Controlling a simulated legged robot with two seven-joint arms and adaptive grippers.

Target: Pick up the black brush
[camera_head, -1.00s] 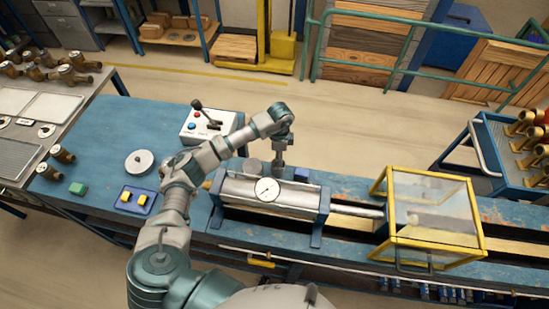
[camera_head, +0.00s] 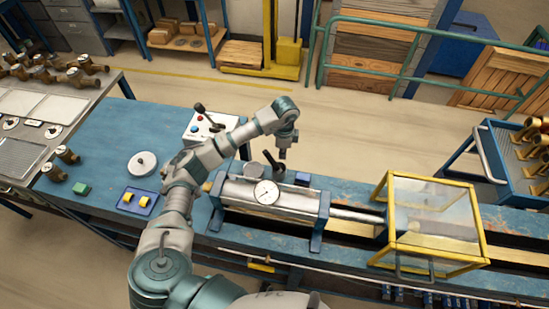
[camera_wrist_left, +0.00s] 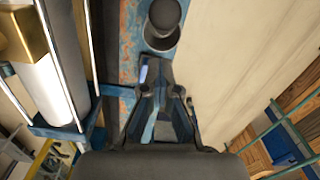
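A dark slanted, handle-like shape (camera_head: 272,162), probably the black brush, shows behind the gauge cylinder on the bench. It stands close to the left of my left gripper (camera_head: 284,154), which points down. In the wrist view the fingers of my left gripper (camera_wrist_left: 165,98) are spread with a gap between them, and I see nothing clearly held. A dark round cylinder (camera_wrist_left: 163,15) stands beyond the fingertips, and a small blue block lies near them. I cannot make out the brush with certainty in the wrist view. My right gripper is not in view.
The metal cylinder with a dial gauge (camera_head: 266,192) lies just in front of the gripper. A yellow-framed clear box (camera_head: 435,225) stands to the right. A white control box (camera_head: 210,126) stands to the left. The blue bench (camera_head: 110,150) has free room at left.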

